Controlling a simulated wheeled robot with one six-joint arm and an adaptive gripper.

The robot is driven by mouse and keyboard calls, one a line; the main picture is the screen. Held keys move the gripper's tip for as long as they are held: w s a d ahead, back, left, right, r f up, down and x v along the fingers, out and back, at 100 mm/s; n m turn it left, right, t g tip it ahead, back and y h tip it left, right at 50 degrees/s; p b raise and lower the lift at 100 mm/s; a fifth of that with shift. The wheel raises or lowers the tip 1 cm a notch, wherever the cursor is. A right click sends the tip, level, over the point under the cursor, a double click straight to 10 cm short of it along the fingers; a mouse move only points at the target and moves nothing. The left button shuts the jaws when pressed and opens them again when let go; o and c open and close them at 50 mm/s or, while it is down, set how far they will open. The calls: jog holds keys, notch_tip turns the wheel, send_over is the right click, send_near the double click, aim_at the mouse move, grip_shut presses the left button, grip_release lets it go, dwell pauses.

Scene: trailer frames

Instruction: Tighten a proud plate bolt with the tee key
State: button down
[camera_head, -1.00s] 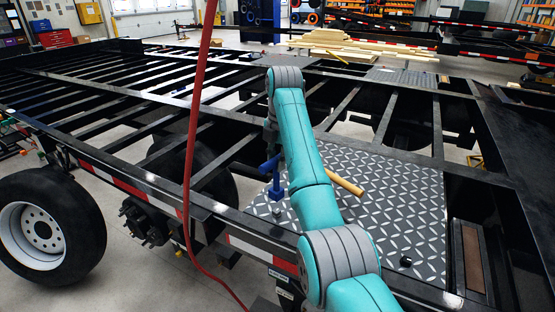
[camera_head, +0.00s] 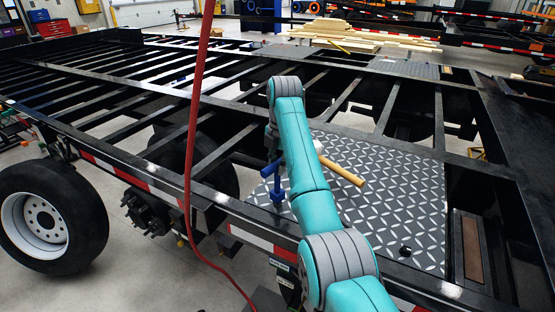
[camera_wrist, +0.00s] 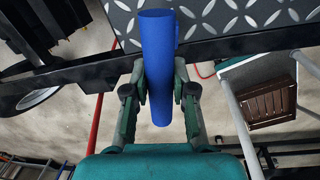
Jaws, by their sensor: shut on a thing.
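The blue tee key (camera_head: 278,186) stands roughly upright over the left part of the diamond-tread plate (camera_head: 400,190), its crossbar near the top. I cannot tell whether its foot is seated on a bolt. In the wrist view the key's blue bar (camera_wrist: 158,55) runs between the fingers of my gripper (camera_wrist: 159,88), which is shut on it. In the head view my arm mostly hides the gripper. A dark bolt (camera_head: 405,251) stands at the plate's near right corner.
A tool with a wooden handle (camera_head: 342,171) lies on the plate beside my arm. A red hose (camera_head: 191,130) hangs down at the left in front of the frame rail. Open gaps lie between the dark crossmembers (camera_head: 215,160). A wheel (camera_head: 45,225) stands at the left.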

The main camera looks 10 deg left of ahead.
jog(key=shift+f, duration=1)
jog(key=m, duration=0.8)
jog(key=shift+m+h, duration=0.3)
jog(key=shift+m, duration=0.1)
jog(key=m, duration=0.4)
jog(key=shift+t, duration=0.3)
jog(key=m, duration=0.5)
jog(key=shift+m+h, duration=0.3)
jog(key=shift+h, duration=0.1)
jog(key=shift+r, duration=0.15)
